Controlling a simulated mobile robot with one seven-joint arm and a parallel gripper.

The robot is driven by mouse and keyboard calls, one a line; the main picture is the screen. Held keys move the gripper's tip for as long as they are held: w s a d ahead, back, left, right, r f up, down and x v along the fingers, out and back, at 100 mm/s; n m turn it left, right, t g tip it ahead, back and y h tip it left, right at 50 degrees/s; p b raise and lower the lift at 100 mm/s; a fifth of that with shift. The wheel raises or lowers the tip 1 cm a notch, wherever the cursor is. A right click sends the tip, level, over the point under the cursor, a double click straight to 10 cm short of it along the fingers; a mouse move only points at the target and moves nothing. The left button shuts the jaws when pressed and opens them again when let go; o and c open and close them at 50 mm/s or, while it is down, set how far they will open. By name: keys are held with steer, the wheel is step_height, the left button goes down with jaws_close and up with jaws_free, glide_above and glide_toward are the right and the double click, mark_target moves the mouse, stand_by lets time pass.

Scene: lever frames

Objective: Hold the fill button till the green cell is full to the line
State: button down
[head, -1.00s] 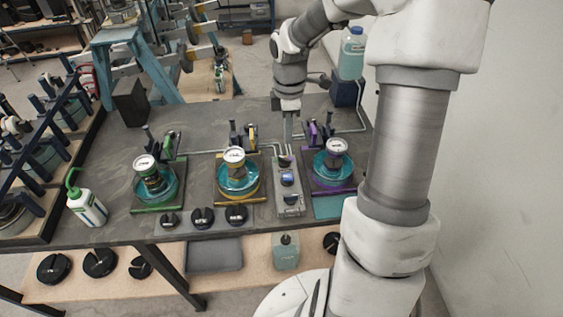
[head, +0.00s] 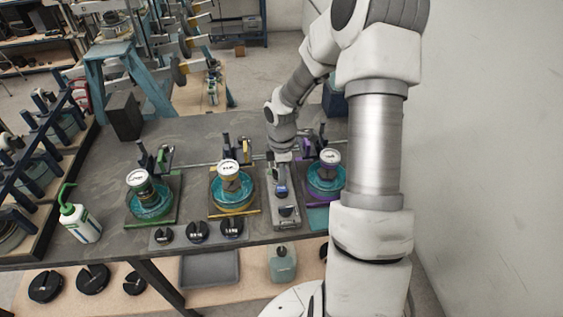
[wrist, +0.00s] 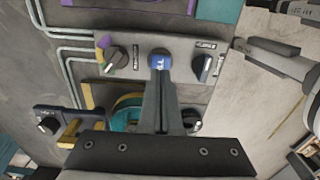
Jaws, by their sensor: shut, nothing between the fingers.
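The green cell (head: 149,203) is a round vessel of teal liquid on a green-edged base, with a white-faced gauge (head: 138,179) over it. Its fill line is too small to make out. The grey control panel (head: 285,211) stands right of the yellow cell. My gripper (head: 281,180) is shut and empty, pointing down over this panel. In the wrist view my closed fingertips (wrist: 160,78) overlap the lower edge of a blue labelled button (wrist: 160,62). I cannot tell whether they touch or press it.
The yellow cell (head: 234,195) and purple cell (head: 326,180) flank the panel. Dark knobs (wrist: 203,68) sit close beside the blue button. Pipes (wrist: 62,42) run from the panel. A wash bottle (head: 80,222) stands at the bench's left.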

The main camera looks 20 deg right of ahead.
mark_target(283, 189)
steer(key=shift+f, duration=1.1)
step_height(283, 189, down, 2)
steer(key=shift+b, duration=0.7)
steer(key=shift+s+a+f, duration=0.1)
steer(key=shift+s+f, duration=0.1)
steer(key=shift+s, duration=0.1)
steer(key=shift+f, duration=0.1)
steer(key=shift+s+f, duration=0.1)
stand_by(3.1)
steer(key=shift+r, duration=0.4)
step_height(283, 189, up, 14)
steer(key=p, duration=0.2)
steer(key=shift+w+r, duration=0.2)
steer(key=shift+w, duration=0.25)
